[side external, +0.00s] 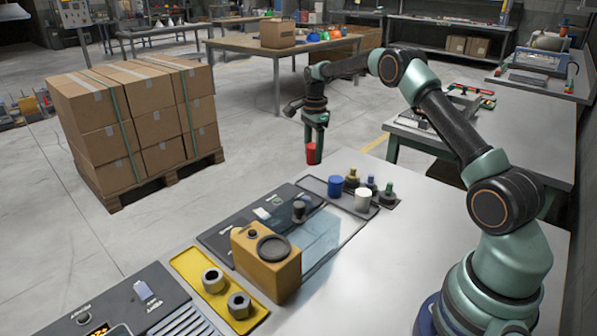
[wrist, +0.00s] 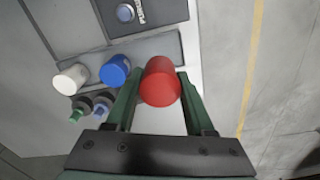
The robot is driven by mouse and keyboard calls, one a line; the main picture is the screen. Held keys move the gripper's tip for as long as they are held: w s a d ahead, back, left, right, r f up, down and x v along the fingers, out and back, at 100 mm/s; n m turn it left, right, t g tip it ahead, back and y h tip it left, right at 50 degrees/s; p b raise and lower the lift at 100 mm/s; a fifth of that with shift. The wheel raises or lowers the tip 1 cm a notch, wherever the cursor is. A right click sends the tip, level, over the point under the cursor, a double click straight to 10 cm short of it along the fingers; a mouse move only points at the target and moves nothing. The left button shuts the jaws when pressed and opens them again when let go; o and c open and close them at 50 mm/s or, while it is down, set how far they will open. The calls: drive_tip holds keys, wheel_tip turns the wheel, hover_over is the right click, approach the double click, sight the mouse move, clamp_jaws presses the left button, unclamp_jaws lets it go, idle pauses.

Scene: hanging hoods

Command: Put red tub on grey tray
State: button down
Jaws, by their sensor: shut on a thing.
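The red tub (side external: 311,154) is between the fingers of my gripper (side external: 314,140), which is shut on it. In the wrist view the red tub (wrist: 160,82) shows between both fingertips. The tub is held up in the air, near the far edge of the table. The grey tray (side external: 316,187) lies flat on the table, below and to the right of the tub in the side view. It also shows in the wrist view (wrist: 150,48). A blue tub (side external: 334,187) and a white tub (side external: 363,200) stand on it.
Several small knobbed pieces (side external: 387,195) stand close beside the tray. A yellow box (side external: 266,265) and a yellow tray with hex nuts (side external: 205,265) are nearer the camera. The table right of the grey tray is clear (side external: 430,225). Stacked cartons (side external: 140,120) stand on the floor.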

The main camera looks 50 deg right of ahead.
drive_tip(key=shift+f, duration=3.3)
drive_tip(key=shift+f, duration=0.55)
drive_tip(key=shift+c, duration=0.9)
unclamp_jaws()
